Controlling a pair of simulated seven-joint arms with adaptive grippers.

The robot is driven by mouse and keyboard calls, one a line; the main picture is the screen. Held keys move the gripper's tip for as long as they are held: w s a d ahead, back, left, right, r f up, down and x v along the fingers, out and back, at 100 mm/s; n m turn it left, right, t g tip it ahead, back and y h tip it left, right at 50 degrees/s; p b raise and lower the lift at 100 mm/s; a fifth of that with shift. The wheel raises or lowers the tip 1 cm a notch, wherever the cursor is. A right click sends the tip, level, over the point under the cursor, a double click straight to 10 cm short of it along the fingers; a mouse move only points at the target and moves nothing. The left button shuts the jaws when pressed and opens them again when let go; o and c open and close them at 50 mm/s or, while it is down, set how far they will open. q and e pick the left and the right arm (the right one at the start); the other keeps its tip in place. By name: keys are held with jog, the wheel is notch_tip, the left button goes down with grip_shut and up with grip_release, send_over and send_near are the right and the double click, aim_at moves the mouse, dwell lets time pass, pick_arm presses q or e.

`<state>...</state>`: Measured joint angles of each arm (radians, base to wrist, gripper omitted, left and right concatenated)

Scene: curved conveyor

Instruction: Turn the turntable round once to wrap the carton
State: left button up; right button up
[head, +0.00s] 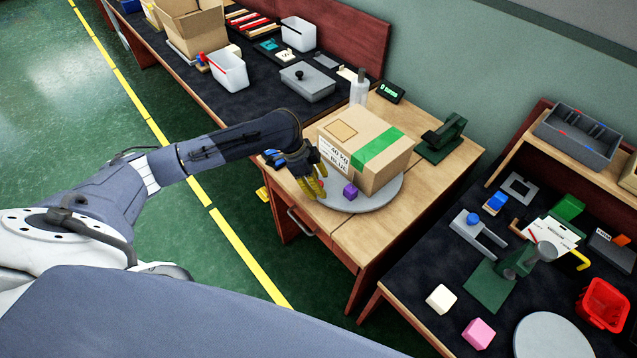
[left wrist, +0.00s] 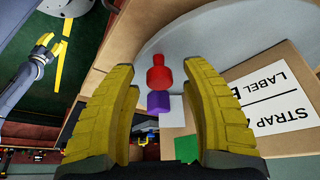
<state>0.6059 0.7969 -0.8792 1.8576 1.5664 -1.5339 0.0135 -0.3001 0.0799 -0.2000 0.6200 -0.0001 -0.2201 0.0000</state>
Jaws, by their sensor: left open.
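The carton (head: 367,148), brown with a green strip and a white label, sits on the round grey turntable (head: 348,204) on a wooden table. Its labelled side (left wrist: 270,95) shows at the right of the left wrist view. A red knob-shaped piece (left wrist: 159,74) and a purple block (left wrist: 159,102) appear between my left fingers. The purple block (head: 350,191) also shows in the head view, near the turntable's front edge. My left gripper (head: 314,184) is open beside the carton's near left side, with its yellow fingers either side of the red piece. Contact cannot be told.
A white bottle (head: 359,88) and a green device (head: 442,138) stand behind the carton. A dark bench with trays is at the upper left. A cluttered bench with a red bin (head: 602,304) is at the right. A yellow-fingered hand (left wrist: 45,46) shows in the left wrist view.

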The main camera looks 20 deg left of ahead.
pick_arm(q)
grip_shut()
dwell(0.4)
